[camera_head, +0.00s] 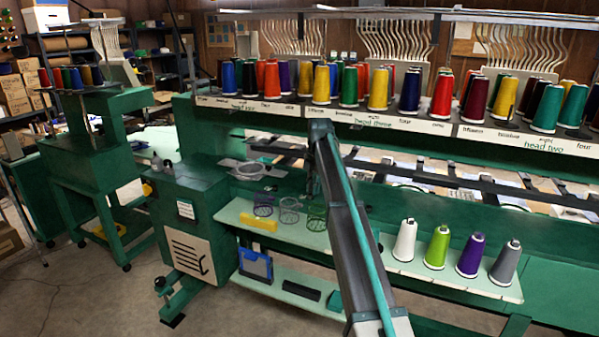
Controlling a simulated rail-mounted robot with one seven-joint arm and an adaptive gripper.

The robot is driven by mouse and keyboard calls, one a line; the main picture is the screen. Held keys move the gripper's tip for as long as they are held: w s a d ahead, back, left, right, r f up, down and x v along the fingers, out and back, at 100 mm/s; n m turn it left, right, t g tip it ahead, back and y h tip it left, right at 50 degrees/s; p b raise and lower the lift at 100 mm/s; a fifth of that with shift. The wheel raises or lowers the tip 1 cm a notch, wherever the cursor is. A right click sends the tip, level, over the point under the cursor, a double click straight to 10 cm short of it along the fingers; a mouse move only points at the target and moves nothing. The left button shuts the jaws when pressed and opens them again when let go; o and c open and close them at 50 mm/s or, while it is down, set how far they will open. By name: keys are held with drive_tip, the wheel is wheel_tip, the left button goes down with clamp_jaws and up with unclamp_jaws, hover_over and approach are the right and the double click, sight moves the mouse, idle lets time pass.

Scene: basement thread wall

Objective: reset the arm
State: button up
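My arm reaches up from the bottom middle of the head view, in front of the embroidery machine. Its far end is raised to about the height of the thread rack. A dark narrow part, which looks like my gripper (311,178), hangs down behind the arm's far end, above the lower shelf. The arm hides much of it, and its fingers cannot be made out. I see no held object.
Thread cones stand along the labelled rack (395,123). White, lime, purple and grey cones (438,247) stand on the lower shelf (385,262), right of my arm. Wire baskets (289,211) and a yellow block (258,222) are left of it. Open floor lies at front left.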

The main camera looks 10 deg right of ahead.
drive_tip(key=s+f+m+g+h+p, duration=0.15)
drive_tip(key=s+f+m, duration=0.65)
drive_tip(key=s+f, duration=1.35)
drive_tip(key=s+f+m+g, duration=0.3)
drive_tip(key=s+f+m, duration=0.6)
drive_tip(key=s+f, duration=1.25)
drive_tip(key=s+d+f+m+g, duration=0.1)
drive_tip(key=s+f+m, duration=0.2)
drive_tip(key=s+f, duration=0.7)
drive_tip(key=shift+s+d+f+m+b, duration=0.15)
drive_tip(key=shift+s+d+m+b, duration=0.25)
drive_tip(key=shift+s, duration=0.35)
drive_tip(key=s+f+m, duration=0.1)
drive_tip(key=s, duration=0.5)
drive_tip(key=s+f+m+g, duration=0.1)
drive_tip(key=s+f+m, duration=0.1)
drive_tip(key=s, duration=0.4)
drive_tip(key=s+f+m+g, duration=0.1)
drive_tip(key=s+m, duration=0.1)
drive_tip(key=s, duration=0.4)
drive_tip(key=shift+s+f+y+b, duration=0.2)
drive_tip(key=shift+f+y+b, duration=0.1)
drive_tip(key=shift+y+b, duration=0.1)
